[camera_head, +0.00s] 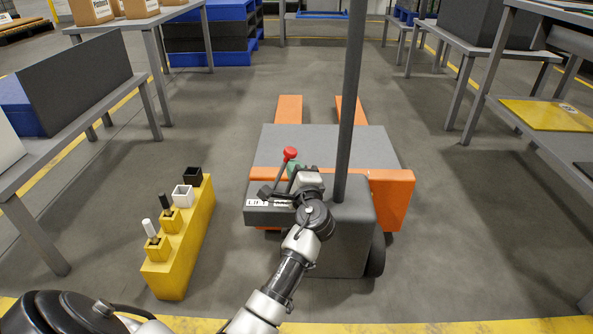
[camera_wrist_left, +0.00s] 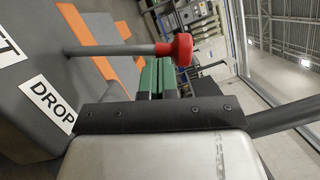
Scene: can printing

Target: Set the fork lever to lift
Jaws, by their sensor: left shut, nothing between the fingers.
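The fork lever is a grey rod with a red knob (camera_head: 290,153), standing on the grey body of the orange pallet truck (camera_head: 390,195). In the left wrist view the red knob (camera_wrist_left: 181,49) shows at the fingertips, with the rod running left to the body. My left gripper (camera_head: 293,170) is shut and empty, with green fingers (camera_wrist_left: 157,78) beside the lever. I cannot tell whether they touch it. A LIFT label (camera_head: 258,203) is on the body's left; a DROP label (camera_wrist_left: 52,105) shows in the wrist view. I cannot tell which setting the lever is in.
A grey mast (camera_head: 350,100) rises from the truck just right of my gripper. A yellow holder (camera_head: 185,240) with several square sockets stands on the floor at left. Tables (camera_head: 75,110) line both sides. The floor between holder and truck is clear.

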